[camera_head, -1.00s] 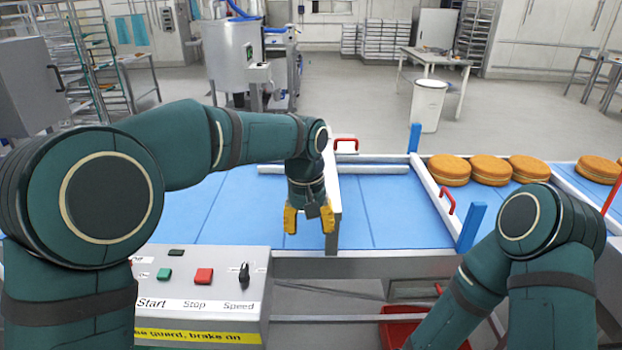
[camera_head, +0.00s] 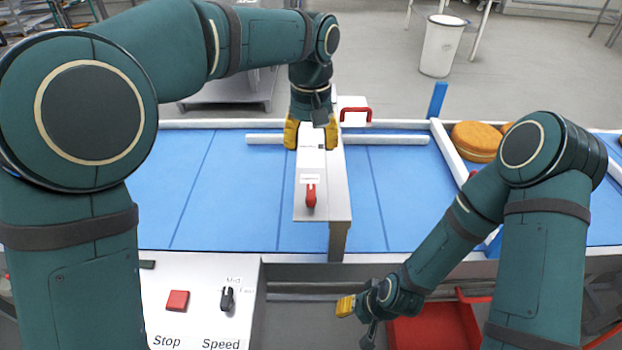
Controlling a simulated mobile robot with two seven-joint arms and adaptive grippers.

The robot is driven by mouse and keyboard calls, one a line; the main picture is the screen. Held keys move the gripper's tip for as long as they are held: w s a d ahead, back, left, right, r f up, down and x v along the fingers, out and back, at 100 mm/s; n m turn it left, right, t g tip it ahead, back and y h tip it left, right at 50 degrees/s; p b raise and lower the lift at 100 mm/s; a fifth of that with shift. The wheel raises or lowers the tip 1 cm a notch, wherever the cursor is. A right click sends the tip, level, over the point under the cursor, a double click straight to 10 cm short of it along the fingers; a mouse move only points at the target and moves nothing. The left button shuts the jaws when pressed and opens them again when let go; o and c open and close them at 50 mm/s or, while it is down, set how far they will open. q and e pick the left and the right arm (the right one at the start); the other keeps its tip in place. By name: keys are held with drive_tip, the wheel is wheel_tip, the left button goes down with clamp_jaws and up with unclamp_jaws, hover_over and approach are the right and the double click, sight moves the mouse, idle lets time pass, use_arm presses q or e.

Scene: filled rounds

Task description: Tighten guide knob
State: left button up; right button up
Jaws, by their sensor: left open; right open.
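My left gripper (camera_head: 311,138) points down with its yellow fingers apart, over the far part of a white housing (camera_head: 311,167) on a metal plate bridging the blue belt. No object shows between its fingers. I cannot tell if it touches the housing. A red lever (camera_head: 311,195) sits at the housing's near end. A grey guide rail (camera_head: 395,139) runs across the far side of the belt. I cannot clearly make out a guide knob; the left gripper covers part of this area. My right gripper (camera_head: 346,306) is open and empty, low in front of the conveyor.
A red bracket handle (camera_head: 355,112) is behind the plate. Round filled cakes (camera_head: 476,139) lie on the belt at right, partly behind my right arm. A red bin (camera_head: 436,328) is below. The control panel (camera_head: 195,275) has a Stop button and Speed knob. The left belt is clear.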

sight(311, 184)
use_arm(q)
wheel_tip(311, 184, down, 12)
drive_tip(key=shift+f+b, duration=0.25)
drive_tip(key=shift+b, duration=0.45)
clamp_jaws()
